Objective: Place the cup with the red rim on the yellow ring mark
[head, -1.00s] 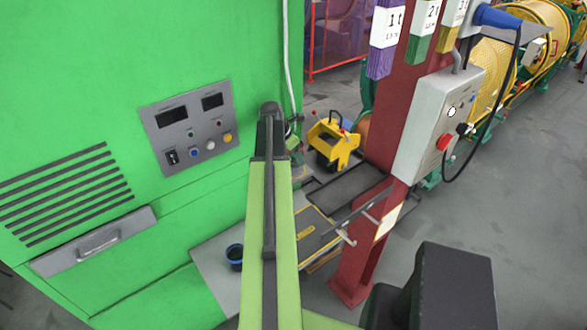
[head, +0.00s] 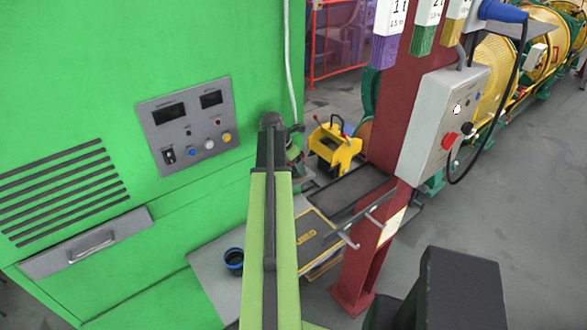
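A dark cup with a blue rim (head: 234,258) stands on a grey surface (head: 212,282) left of my arm. I see no cup with a red rim and no yellow ring mark in the head view; my arm covers part of the grey surface. My light green arm reaches forward through the middle of the view to a dark joint at its far end. My gripper cannot be made out beyond that joint, so its fingers and anything in them are hidden.
A green cabinet (head: 60,110) with a control panel (head: 185,124) fills the left. A dark red post (head: 385,155) with a grey switch box (head: 440,125) stands to the right. A yellow device (head: 334,146) stands behind. Open grey floor (head: 520,210) lies at the right.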

